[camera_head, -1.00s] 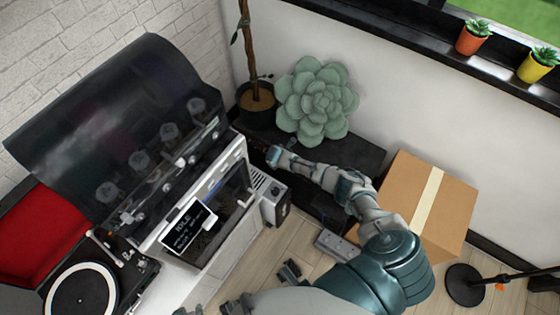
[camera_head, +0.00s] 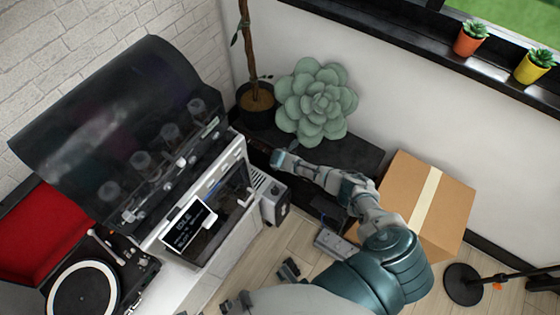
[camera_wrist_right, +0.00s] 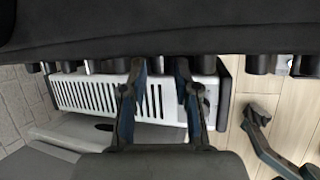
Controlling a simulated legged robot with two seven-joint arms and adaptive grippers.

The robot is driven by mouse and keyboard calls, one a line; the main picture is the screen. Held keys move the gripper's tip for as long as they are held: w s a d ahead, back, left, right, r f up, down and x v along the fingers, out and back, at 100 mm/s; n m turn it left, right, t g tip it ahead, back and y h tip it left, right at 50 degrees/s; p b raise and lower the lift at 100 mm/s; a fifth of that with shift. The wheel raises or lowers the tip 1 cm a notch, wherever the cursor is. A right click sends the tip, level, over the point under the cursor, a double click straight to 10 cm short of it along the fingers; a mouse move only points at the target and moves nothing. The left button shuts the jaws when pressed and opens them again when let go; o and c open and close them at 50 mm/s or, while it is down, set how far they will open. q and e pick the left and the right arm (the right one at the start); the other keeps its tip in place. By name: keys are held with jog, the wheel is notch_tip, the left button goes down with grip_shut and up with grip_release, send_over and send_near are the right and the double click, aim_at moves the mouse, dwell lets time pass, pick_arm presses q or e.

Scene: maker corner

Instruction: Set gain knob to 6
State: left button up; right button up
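A black box (camera_head: 345,157) stands against the wall, and my right arm reaches over its front edge. In the right wrist view, a row of dark cylindrical knobs (camera_wrist_right: 207,64) lines the edge of a black surface (camera_wrist_right: 215,30). I cannot read which is gain or any setting. My right gripper (camera_wrist_right: 160,72) is open, its two fingers apart at the row, with a knob (camera_wrist_right: 157,64) showing between them. I cannot tell if they touch it. My left gripper (camera_head: 262,288) is low in the head view, its dark fingers apart.
A machine with a dark raised lid (camera_head: 115,130) is left. A succulent (camera_head: 318,103) sits behind, a cardboard box (camera_head: 445,205) right. A power strip (camera_head: 337,243) lies on the floor.

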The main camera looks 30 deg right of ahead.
jog(key=v, duration=1.1)
jog(key=shift+s+r, duration=0.2)
jog(key=shift+r, duration=0.15)
jog(key=shift+f, duration=0.1)
